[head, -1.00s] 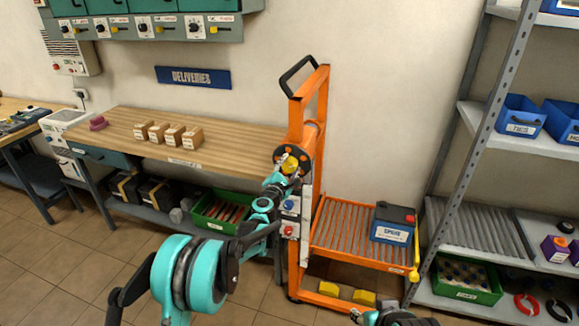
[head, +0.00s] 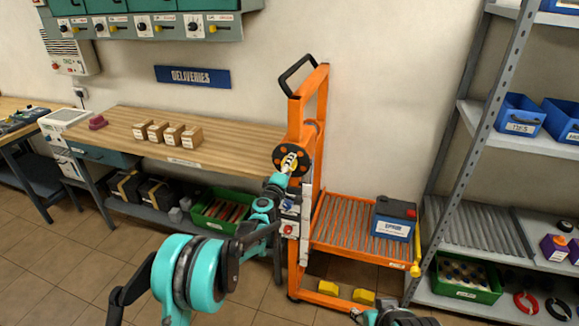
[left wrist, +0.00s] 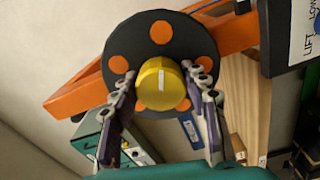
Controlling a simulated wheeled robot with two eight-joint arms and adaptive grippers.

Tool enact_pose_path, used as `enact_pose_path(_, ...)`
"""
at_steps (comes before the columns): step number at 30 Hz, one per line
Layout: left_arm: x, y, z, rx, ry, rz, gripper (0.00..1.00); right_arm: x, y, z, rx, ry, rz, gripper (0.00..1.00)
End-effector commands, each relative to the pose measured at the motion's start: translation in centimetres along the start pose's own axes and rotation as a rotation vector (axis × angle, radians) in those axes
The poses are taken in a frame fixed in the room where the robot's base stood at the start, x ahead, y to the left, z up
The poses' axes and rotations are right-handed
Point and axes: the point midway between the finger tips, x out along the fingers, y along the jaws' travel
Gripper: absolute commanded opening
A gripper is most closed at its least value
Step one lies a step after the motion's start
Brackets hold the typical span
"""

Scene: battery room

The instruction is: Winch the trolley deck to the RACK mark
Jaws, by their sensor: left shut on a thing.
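The orange trolley (head: 323,150) stands between the bench and the shelf rack. The deck looks near the height of the rack's roller shelf (head: 475,232). On the mast is a black winch disc (left wrist: 120,65) with orange spots and a yellow knob (left wrist: 160,85) at its middle. My left gripper (left wrist: 166,98) is shut on the knob, one finger on each side; it also shows in the head view (head: 287,170). My right gripper (head: 385,318) is partly cut off at the bottom edge. No RACK mark is readable.
A wooden bench (head: 225,149) with several small boxes is left of the trolley. The grey rack (head: 500,100) on the right holds blue bins (head: 522,116) and a green crate (head: 468,278).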

Motion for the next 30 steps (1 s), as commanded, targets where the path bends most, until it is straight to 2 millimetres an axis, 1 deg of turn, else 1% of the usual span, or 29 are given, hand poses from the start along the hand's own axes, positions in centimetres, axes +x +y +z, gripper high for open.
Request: enact_pose_path(30,-0.04,-0.45,-0.07,0.966,-0.002,0.001,0.16,0.12,0.00,0.09,0.000,0.000,0.000,0.40)
